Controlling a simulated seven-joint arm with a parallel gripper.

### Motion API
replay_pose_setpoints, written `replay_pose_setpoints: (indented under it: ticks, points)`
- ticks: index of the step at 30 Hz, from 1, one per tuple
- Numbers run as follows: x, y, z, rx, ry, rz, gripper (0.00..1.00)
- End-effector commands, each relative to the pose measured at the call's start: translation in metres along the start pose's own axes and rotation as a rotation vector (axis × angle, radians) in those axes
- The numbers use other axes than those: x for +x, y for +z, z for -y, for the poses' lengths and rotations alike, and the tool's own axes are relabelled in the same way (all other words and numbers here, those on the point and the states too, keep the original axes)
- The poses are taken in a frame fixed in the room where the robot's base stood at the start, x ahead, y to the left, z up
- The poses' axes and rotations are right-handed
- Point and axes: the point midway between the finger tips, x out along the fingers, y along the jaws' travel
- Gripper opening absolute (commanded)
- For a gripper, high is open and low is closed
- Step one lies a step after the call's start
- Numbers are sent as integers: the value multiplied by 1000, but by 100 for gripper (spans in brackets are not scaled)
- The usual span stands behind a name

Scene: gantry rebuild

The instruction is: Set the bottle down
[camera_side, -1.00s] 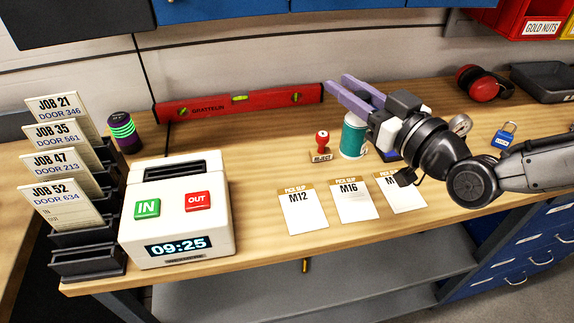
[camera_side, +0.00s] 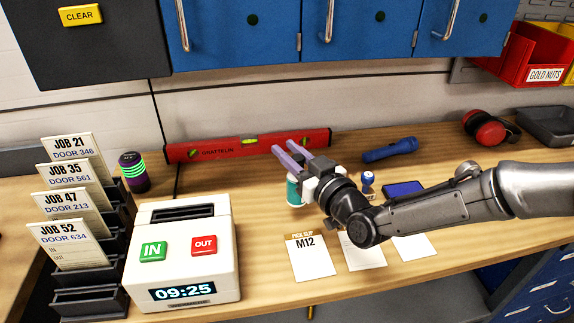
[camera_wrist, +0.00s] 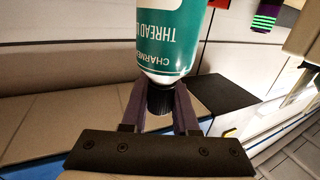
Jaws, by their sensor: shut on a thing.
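The bottle is teal with a white band and a black cap. In the side view the bottle (camera_side: 293,190) shows below my gripper (camera_side: 283,146), partly covered by it, over the bench behind the M12 slip. In the wrist view the black neck end of the bottle (camera_wrist: 178,40) sits between the two purple fingers of my gripper (camera_wrist: 160,90), which is shut on it. Its label lettering reads upside down there. I cannot tell whether the bottle's base touches the bench.
The M12 slip (camera_side: 308,259) lies in front, with two more slips partly under my arm. A red level (camera_side: 215,151) lies behind. A time clock (camera_side: 190,222) stands left. A blue-topped stamp (camera_side: 368,179), blue torch (camera_side: 390,150) and red earmuffs (camera_side: 488,130) are to the right.

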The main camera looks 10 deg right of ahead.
Motion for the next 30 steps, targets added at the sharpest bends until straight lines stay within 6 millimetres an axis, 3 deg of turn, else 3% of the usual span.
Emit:
replay_pose_setpoints:
  ticks: [5, 10, 22, 23, 27, 30]
  points:
    - [7, 11, 1, 0, 1, 1, 0]
    - [6, 35, 1, -2, 0, 2, 0]
    - [6, 40, 1, 0, 0, 0, 0]
    - [6, 41, 1, -1, 0, 1, 30]
    - [5, 41, 1, 0, 0, 1, 55]
    - [5, 40, 1, 0, 0, 1, 58]
